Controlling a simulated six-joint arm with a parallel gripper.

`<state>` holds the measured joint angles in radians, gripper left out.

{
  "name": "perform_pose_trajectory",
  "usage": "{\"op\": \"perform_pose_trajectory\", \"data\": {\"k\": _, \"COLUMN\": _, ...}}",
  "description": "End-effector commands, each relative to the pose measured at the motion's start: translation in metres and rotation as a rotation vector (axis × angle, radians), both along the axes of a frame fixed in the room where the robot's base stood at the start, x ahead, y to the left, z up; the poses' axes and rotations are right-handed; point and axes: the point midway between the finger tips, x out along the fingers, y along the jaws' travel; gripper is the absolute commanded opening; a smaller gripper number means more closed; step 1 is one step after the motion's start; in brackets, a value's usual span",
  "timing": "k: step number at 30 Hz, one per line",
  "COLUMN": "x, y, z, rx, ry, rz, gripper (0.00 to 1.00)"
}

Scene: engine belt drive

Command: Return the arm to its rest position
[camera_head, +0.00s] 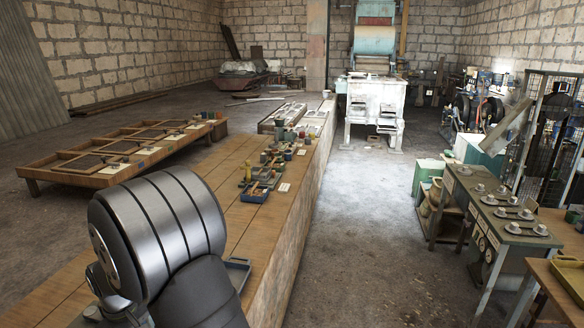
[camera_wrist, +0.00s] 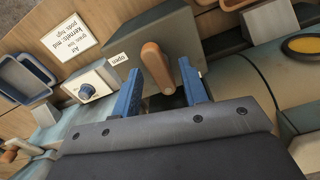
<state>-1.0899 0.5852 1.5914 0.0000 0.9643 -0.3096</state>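In the wrist view my gripper (camera_wrist: 162,88) shows two blue fingers standing well apart. A brown wooden lever (camera_wrist: 157,66) on a dark grey box (camera_wrist: 182,36) shows between and beyond the fingertips. I see gaps on both sides of the lever, so the fingers do not appear closed on it. No held object is visible. In the head view my dark, banded arm fills the lower left over the long wooden bench (camera_head: 226,158), and my gripper is hidden there.
In the wrist view, a small box with a blue knob (camera_wrist: 88,91), a printed card (camera_wrist: 71,34) and a blue tray (camera_wrist: 24,78) lie left; a yellow-topped part (camera_wrist: 306,45) is right. In the head view, a metal table (camera_head: 497,222) stands right across clear floor (camera_head: 345,235).

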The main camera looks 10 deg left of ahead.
Motion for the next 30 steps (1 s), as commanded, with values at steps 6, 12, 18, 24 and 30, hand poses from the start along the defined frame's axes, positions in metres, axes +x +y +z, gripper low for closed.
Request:
{"op": "perform_pose_trajectory", "data": {"k": 6, "x": 0.0000, "y": 0.0000, "z": 0.0002, "rx": 0.000, "ry": 0.000, "rz": -0.177, "gripper": 0.40}}
{"op": "perform_pose_trajectory", "data": {"k": 12, "x": 0.0000, "y": 0.0000, "z": 0.0003, "rx": 0.000, "ry": 0.000, "rz": -0.341, "gripper": 0.40}}
{"op": "perform_pose_trajectory", "data": {"k": 18, "x": 0.0000, "y": 0.0000, "z": 0.0004, "rx": 0.000, "ry": 0.000, "rz": -0.494, "gripper": 0.40}}
{"op": "perform_pose_trajectory", "data": {"k": 24, "x": 0.0000, "y": 0.0000, "z": 0.0004, "rx": 0.000, "ry": 0.000, "rz": -0.595, "gripper": 0.40}}
{"op": "perform_pose_trajectory", "data": {"k": 30, "x": 0.0000, "y": 0.0000, "z": 0.0004, "rx": 0.000, "ry": 0.000, "rz": -0.631, "gripper": 0.40}}
